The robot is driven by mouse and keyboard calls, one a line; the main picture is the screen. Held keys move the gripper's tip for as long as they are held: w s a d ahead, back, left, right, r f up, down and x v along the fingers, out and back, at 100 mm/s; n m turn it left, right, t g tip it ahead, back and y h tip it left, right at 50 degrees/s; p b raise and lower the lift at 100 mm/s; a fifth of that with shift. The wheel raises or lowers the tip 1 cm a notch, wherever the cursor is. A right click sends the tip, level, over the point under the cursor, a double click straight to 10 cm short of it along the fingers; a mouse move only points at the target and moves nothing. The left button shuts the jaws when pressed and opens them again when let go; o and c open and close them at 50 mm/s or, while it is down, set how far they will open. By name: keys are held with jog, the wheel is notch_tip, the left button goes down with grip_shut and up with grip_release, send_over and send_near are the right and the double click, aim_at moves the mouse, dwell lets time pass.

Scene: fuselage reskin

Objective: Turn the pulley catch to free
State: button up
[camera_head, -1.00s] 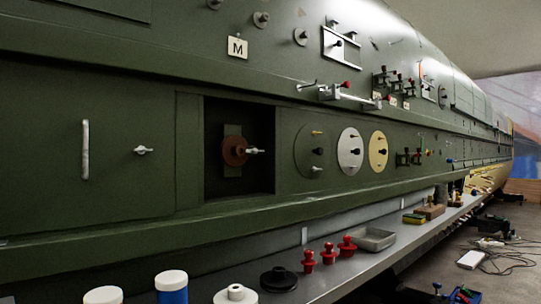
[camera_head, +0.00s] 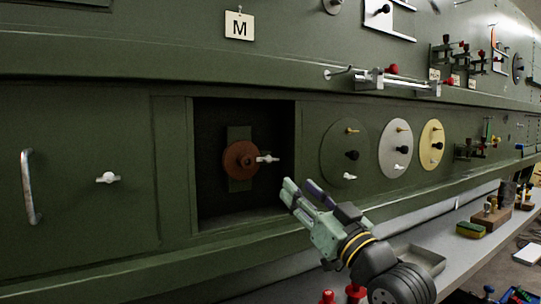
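The pulley (camera_head: 240,160) is a reddish-brown wheel on a green upright bracket (camera_head: 239,184) inside a dark square recess in the green fuselage side. The catch (camera_head: 267,159) is a small pale wing-shaped handle at the pulley's right side, lying roughly level. My gripper (camera_head: 298,189) is in front of the recess's lower right corner, below and to the right of the catch and apart from it. Its two fingers point up and left with a gap between them, and nothing shows between them.
A panel with a vertical handle (camera_head: 31,187) and a white wing latch (camera_head: 108,178) is at left. Round green, white (camera_head: 396,148) and yellow (camera_head: 431,145) discs with knobs are to the right. A rail device (camera_head: 385,80) sticks out above. A grey shelf with a tray (camera_head: 419,257) runs below.

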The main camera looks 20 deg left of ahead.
aim_at(268, 160)
jog(key=p+x, duration=0.4)
jog(key=x, duration=0.6)
jog(key=shift+a, duration=0.2)
jog(key=shift+w, duration=0.1)
jog(key=shift+c, duration=0.5)
jog(key=c, duration=0.8)
